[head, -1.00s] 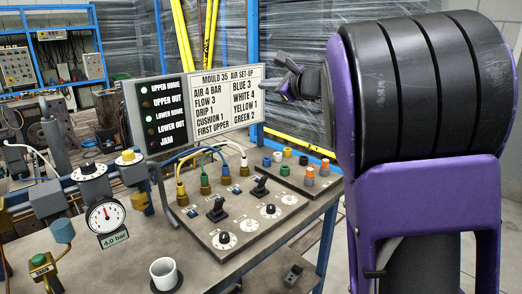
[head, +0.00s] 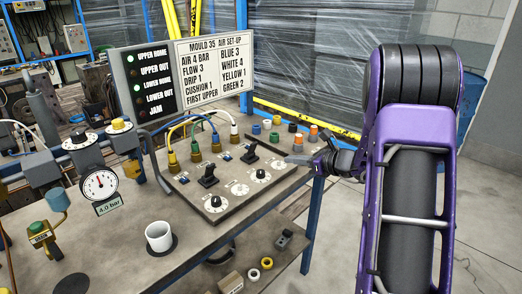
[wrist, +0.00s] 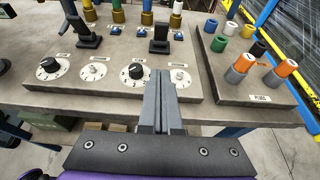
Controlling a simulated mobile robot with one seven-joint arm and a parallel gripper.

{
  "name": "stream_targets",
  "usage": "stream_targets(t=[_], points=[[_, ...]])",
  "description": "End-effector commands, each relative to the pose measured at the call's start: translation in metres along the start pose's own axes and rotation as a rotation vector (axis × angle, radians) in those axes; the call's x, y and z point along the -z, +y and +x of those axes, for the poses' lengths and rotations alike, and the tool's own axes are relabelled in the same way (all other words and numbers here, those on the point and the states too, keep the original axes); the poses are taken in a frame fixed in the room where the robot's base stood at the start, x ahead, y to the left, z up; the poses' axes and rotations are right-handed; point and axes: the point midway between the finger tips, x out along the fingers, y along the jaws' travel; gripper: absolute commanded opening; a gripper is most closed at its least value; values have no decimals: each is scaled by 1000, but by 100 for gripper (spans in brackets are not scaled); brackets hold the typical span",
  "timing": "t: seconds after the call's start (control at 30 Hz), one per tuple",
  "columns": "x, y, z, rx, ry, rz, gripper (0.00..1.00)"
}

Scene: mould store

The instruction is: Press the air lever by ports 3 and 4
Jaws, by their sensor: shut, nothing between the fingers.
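The air panel (head: 190,199) lies on the bench with two black levers. The left lever (head: 208,179) stands below the yellow and green hoses; the right lever (head: 251,150) stands nearer the white hose. Both show in the wrist view, left (wrist: 87,36) and right (wrist: 159,38). Port numbers are too small to read. My gripper (head: 292,160) is shut and empty at the panel's right side. In the wrist view its fingertips (wrist: 165,76) point towards the right lever, appearing apart from it and in front of it.
A plug block (wrist: 255,84) with coloured plugs is at the right. The sign board (head: 180,78) stands behind the panel. A white cup (head: 159,237) stands on the bench at the front left.

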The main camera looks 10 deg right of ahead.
Motion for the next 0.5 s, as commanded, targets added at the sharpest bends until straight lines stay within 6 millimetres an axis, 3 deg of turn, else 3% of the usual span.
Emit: stream_targets(t=[0.33, 0.5], points=[[0, 0, 3, -1, 1, -1, 0], [1, 1, 22, -3, 2, -2, 0]])
